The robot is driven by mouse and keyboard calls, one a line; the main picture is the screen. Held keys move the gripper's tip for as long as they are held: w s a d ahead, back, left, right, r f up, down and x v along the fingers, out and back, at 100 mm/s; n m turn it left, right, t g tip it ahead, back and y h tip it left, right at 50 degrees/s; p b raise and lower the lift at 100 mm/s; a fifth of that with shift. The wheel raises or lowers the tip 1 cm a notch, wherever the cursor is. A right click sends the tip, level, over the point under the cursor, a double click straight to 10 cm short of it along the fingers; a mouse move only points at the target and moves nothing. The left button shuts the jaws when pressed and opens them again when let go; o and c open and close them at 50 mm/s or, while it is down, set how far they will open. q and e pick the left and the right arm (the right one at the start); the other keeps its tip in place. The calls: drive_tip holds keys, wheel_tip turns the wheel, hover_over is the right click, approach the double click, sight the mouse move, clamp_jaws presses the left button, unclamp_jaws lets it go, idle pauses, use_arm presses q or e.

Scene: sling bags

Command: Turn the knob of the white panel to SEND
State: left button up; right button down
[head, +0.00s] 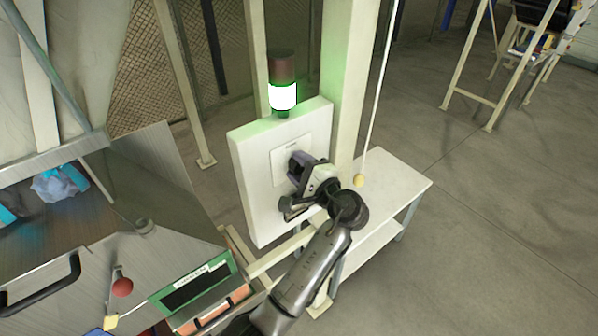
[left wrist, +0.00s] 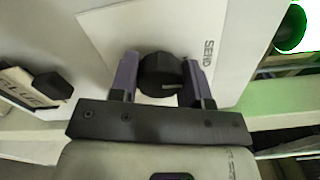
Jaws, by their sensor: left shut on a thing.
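The white panel (head: 252,185) stands upright on a post, with a paler plate on its face. My left gripper (head: 298,165) is at that plate and hides the knob in the head view. In the left wrist view the round black knob (left wrist: 160,74) sits between the two purple fingers of my left gripper (left wrist: 161,80), which is shut on it. A light pointer line on the knob points to the right in that view. The sideways word SEND (left wrist: 208,61) is printed on the plate to the upper right of the knob. My right gripper is in neither view.
A signal lamp (head: 282,95) on the panel's top glows white and green. A metal chute and a green-framed box (head: 190,288) are at the left.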

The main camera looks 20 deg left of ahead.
sight(301, 169)
use_arm(q)
drive_tip(key=shift+n+b, duration=0.35)
drive_tip(key=shift+n, duration=0.25)
drive_tip(key=o, duration=0.9)
drive_tip(key=shift+o, duration=0.2)
drive_tip(key=shift+s+d, duration=0.1)
drive_tip(key=shift+d, duration=0.1)
drive_tip(key=b+v, duration=0.1)
drive_tip(key=v, duration=0.4)
drive_tip(key=shift+s+d, duration=0.15)
drive_tip(key=shift+d, duration=0.1)
drive_tip(key=shift+b+v, duration=0.35)
drive_tip(key=shift+v, duration=0.45)
